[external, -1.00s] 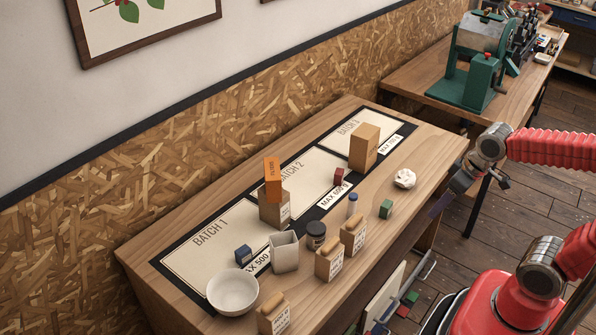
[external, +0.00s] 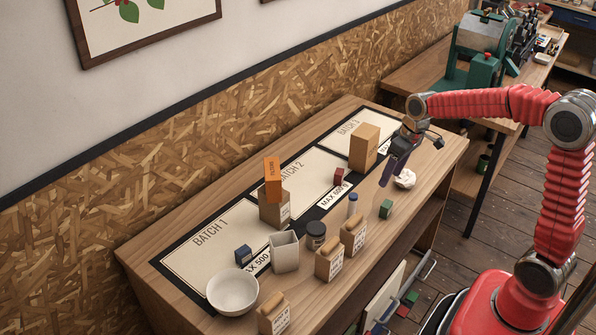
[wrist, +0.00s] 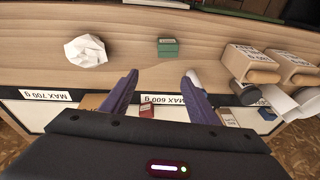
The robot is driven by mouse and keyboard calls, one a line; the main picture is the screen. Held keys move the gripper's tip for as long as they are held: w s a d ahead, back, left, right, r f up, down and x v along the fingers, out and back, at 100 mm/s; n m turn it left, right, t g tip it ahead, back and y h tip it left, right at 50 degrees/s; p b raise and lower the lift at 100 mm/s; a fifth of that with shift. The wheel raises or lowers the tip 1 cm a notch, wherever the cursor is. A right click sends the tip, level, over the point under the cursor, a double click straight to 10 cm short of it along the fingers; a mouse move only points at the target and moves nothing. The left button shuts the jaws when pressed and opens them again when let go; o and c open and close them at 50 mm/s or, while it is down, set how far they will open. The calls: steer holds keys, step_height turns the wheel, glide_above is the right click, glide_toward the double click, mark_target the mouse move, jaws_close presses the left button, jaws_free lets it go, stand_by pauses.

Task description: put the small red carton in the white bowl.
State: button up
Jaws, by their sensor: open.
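The small red carton (external: 338,175) stands on the mat between the Batch 2 panel and its weight label. In the wrist view the red carton (wrist: 147,110) shows between my fingers, nearer their bases, partly hidden by the gripper body. The white bowl (external: 232,291) sits empty at the table's near left end, far from the carton; I cannot make it out in the wrist view. My gripper (external: 386,180) points down above the table, to the right of the red carton and apart from it. In the wrist view my gripper (wrist: 162,74) is open, with nothing held.
A tall tan box (external: 364,147) is behind. An orange carton (external: 272,180) rests on a brown box. Bags, a dark jar (external: 316,236) and a square container stand toward the bowl.

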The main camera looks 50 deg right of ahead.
mark_target(340, 170)
steer(key=w+d+n+t, duration=0.1)
steer(key=w+d+n, duration=0.1)
steer(key=w, duration=0.5)
steer(key=w+d+r+n, duration=0.1)
steer(key=w+d+n, duration=0.1)
steer(key=w, duration=0.6)
steer(key=shift+w+d+r+n+t+y, duration=0.15)
steer(key=shift+w+r+n+t+y, duration=0.2)
steer(key=shift+n, duration=0.25)
steer(key=shift+f, duration=0.1)
steer(key=x, duration=0.8)
steer(key=shift+f, duration=0.3)
